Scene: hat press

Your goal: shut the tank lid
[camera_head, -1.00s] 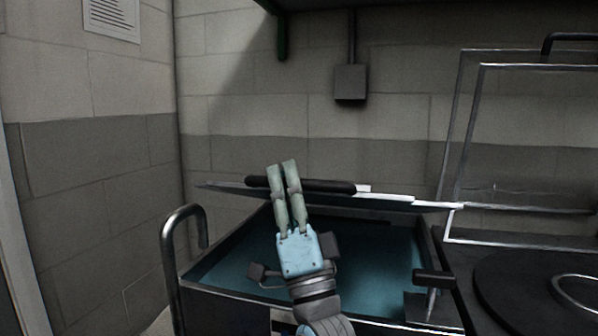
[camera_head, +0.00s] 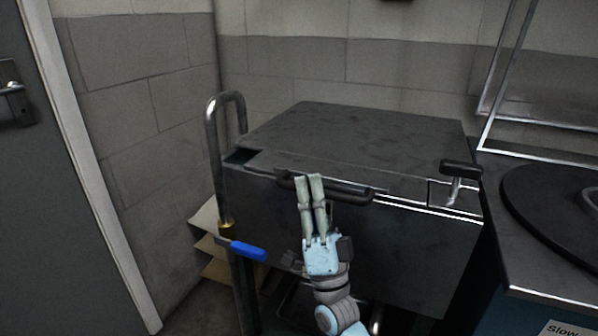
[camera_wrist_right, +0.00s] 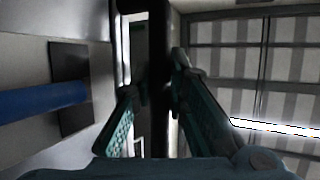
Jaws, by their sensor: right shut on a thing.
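The tank (camera_head: 395,245) is a dark metal box in the middle of the head view. Its dark, flat lid (camera_head: 365,135) lies over the top, nearly level. A narrow dark opening shows at the left corner, and I cannot tell whether the lid is fully seated. A black bar handle (camera_head: 347,193) runs along the lid's front edge. My right gripper (camera_head: 309,178) is at this handle, shut on it left of its middle. In the right wrist view the black handle (camera_wrist_right: 161,70) stands between the two fingers. My left gripper is not in view.
A bent metal pipe (camera_head: 214,125) with a blue-handled valve (camera_head: 248,251) stands left of the tank. A black knob-like handle (camera_head: 461,169) is at the right corner. A counter with a round dark plate (camera_head: 560,215) lies right. A door (camera_head: 45,200) is at far left.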

